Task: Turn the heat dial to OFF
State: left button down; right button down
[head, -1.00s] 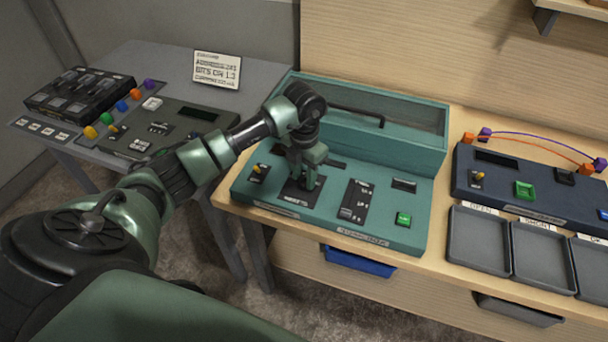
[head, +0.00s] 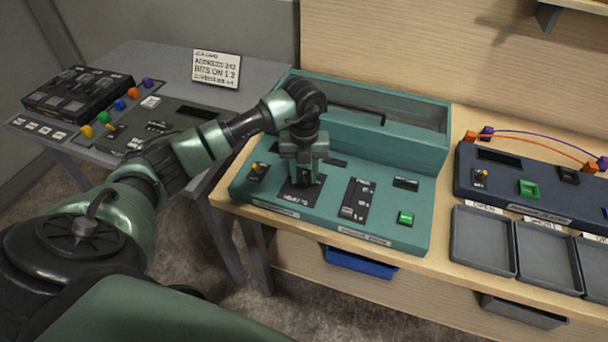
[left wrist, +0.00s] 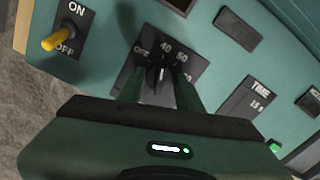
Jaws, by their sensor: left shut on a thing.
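The heat dial is a dark knob (left wrist: 160,76) on a black plate (left wrist: 150,62) of the teal console (head: 335,228). The plate carries OFF, 40, 50 and a partly hidden label. A white mark on the knob points up, near the 40. My left gripper (head: 302,182) reaches down over the plate and hides the knob in the head view. In the left wrist view its two fingers (left wrist: 158,88) stand on either side of the knob and are shut on it. My right gripper is not in view.
A yellow toggle switch (left wrist: 55,40) marked ON and OFF is left of the dial. A slider panel (head: 358,200) and a green button (head: 405,218) are to the right. A raised teal box (head: 390,135) stands behind. A navy console (head: 520,213) and grey trays (head: 483,270) are further right.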

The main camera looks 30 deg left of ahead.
aim_at(304, 176)
pick_arm(q)
jog(key=n, duration=0.4)
jog(key=shift+n, duration=0.4)
jog(key=shift+r+n, duration=0.1)
jog(key=shift+n, duration=2.1)
jog(key=shift+w, duration=0.1)
jog(key=c, duration=0.9)
grip_release()
jog(key=shift+c, duration=0.2)
jog(key=shift+b, duration=0.35)
jog(key=shift+r, duration=0.3)
notch_tip(304, 176, up, 7)
jog(key=shift+r+b, duration=0.1)
jog(key=shift+b, duration=0.95)
